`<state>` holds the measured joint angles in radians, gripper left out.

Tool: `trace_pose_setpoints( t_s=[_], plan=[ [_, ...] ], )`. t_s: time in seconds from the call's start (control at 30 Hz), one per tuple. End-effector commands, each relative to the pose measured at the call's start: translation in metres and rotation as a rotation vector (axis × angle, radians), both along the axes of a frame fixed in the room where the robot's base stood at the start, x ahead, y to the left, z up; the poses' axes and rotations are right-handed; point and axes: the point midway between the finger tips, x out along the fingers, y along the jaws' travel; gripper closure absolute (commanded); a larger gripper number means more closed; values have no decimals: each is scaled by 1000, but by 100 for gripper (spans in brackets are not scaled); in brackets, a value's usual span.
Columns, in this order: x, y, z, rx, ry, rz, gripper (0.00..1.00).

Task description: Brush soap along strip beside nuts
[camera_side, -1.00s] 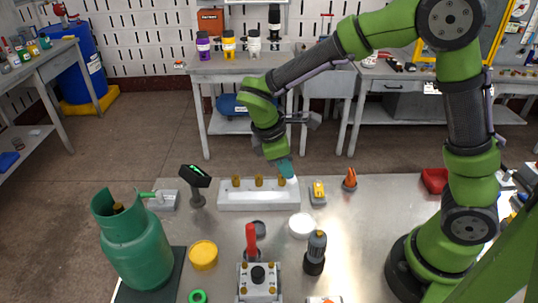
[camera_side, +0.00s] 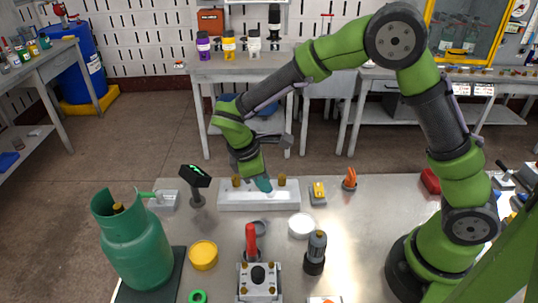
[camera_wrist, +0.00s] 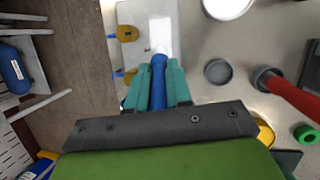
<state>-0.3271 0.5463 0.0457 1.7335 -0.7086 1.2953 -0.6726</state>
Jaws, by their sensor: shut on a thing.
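The white strip (camera_side: 259,202) lies on the metal table with brass nuts along its far side. One nut (camera_side: 236,181) shows left of my gripper and one nut (camera_side: 282,181) shows right of it. My gripper (camera_side: 263,184) reaches down over the strip's middle with teal fingers. In the wrist view my gripper (camera_wrist: 157,66) is shut on a blue brush handle (camera_wrist: 158,85). The handle's far end points at the white strip (camera_wrist: 158,25), beside the nuts (camera_wrist: 127,33). The brush tip is too small to tell whether it touches.
A white dish (camera_side: 301,226), a yellow-topped block (camera_side: 318,192) and an orange item (camera_side: 350,180) stand right of the strip. A dark screen on a stand (camera_side: 196,180) is left. A green gas cylinder (camera_side: 135,245), yellow lid (camera_side: 203,255) and red-handled fixture (camera_side: 252,240) are nearer.

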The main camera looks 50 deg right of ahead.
Motion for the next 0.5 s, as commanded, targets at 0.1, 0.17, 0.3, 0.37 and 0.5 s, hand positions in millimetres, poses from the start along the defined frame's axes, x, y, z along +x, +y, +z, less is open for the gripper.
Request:
trace_pose_setpoints(
  t_s=[0.1, 0.17, 0.3, 0.37, 0.5],
  plan=[
    [8, 8, 0, 0, -1, 1, 100],
    [12, 12, 0, -1, -1, 0, 100],
    [21, 21, 0, -1, 0, 1, 100],
    [25, 25, -1, 0, 0, 2, 100],
    [34, 34, -1, 0, -1, 1, 100]
  ],
)
